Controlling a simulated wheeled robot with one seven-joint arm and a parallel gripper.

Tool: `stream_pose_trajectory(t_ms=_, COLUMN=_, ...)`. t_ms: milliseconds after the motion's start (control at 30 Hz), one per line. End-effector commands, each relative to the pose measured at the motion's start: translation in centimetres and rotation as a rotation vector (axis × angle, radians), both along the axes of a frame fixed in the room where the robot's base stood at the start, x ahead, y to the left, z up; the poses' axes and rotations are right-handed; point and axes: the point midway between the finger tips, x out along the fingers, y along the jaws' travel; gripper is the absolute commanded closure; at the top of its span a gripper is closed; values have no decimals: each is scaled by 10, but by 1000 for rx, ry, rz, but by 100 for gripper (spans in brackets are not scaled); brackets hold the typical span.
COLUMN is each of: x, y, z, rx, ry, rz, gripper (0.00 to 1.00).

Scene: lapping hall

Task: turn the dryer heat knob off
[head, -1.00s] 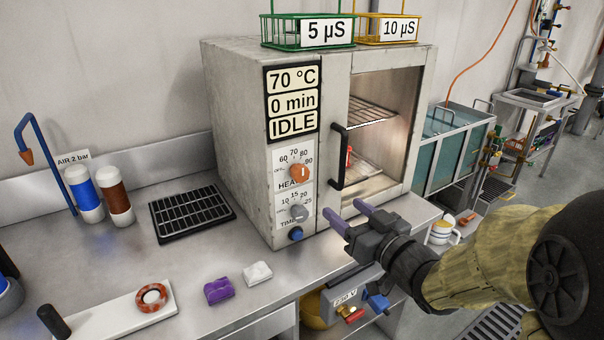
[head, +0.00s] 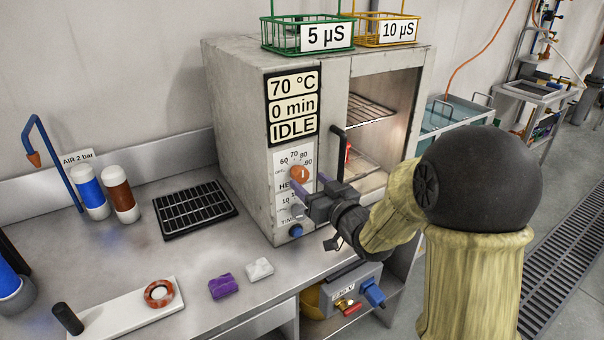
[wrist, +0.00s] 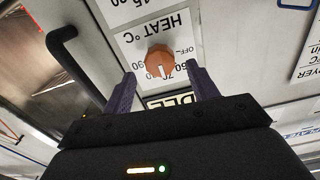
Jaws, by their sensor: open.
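The orange heat knob (head: 299,174) is on the dryer's (head: 230,140) front panel, under a display reading 70 °C, 0 min, IDLE. Its white mark points toward about 70. In the wrist view, the knob (wrist: 159,58) shows upside down with OFF to its right. My gripper (head: 306,187) is open at the panel. Its purple fingers (wrist: 160,76) lie to either side of the knob in the wrist view, with gaps and nothing between them. I cannot tell how far the tips are from the panel. The gripper partly hides the lower timer dial (head: 297,211).
A black vertical door handle (head: 338,158) stands close right of the knob. A blue button (head: 296,231) is below. Purple (head: 223,287) and white (head: 260,268) blocks lie on the bench (head: 200,262) in front. Wire baskets (head: 305,35) sit on top.

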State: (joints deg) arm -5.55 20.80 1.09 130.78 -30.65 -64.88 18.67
Motion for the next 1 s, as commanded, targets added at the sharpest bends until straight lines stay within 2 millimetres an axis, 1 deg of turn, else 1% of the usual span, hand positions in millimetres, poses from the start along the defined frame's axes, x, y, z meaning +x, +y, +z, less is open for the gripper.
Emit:
stream_pose_trajectory(t_ms=33, x=8, y=6, z=0, rx=0, ry=1, rz=3, gripper=41)
stream_pose_trajectory(t_ms=100, x=17, y=13, z=1, rx=0, ry=0, rz=2, gripper=41)
stream_pose_trajectory(t_ms=200, x=28, y=20, z=0, rx=0, ry=1, rz=2, gripper=41)
stream_pose_trajectory(t_ms=300, x=35, y=24, z=0, rx=0, ry=0, rz=0, gripper=41)
stream_pose_trajectory(t_ms=600, x=37, y=25, z=0, rx=0, ry=0, rz=-1, gripper=41)
stream_pose_trajectory(t_ms=667, x=37, y=25, z=0, rx=0, ry=0, rz=-1, gripper=51)
stream_pose_trajectory(t_ms=700, x=37, y=25, z=0, rx=0, ry=0, rz=-1, gripper=59)
stream_pose_trajectory(t_ms=833, x=37, y=25, z=0, rx=0, ry=0, rz=-1, gripper=84)
stream_pose_trajectory(t_ms=867, x=37, y=25, z=0, rx=0, ry=0, rz=-1, gripper=86)
stream_pose_trajectory(t_ms=1000, x=37, y=25, z=0, rx=-3, ry=-2, rz=-1, gripper=86)
